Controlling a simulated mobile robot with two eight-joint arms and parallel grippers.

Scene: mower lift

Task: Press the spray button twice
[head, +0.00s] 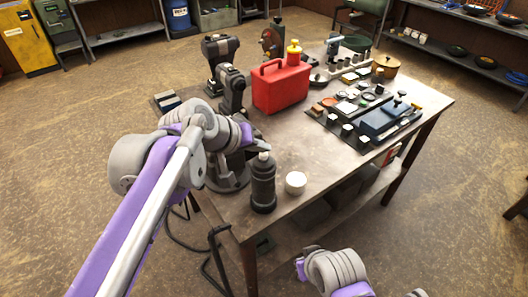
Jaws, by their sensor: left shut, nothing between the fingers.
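A dark spray bottle (263,188) stands upright near the front left edge of the workbench. It has a pale button (264,156) on top. My left gripper (262,147) is shut and empty, with its tips just above or beside the top of the bottle. I cannot tell whether they touch the button. The wrist of my right arm shows at the bottom, in front of the bench and away from the bottle. Its fingers cannot be made out.
A small white cup (295,183) stands just right of the bottle. A red fuel can (281,87) stands farther back. A dark tray with parts (352,149) lies to the right.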

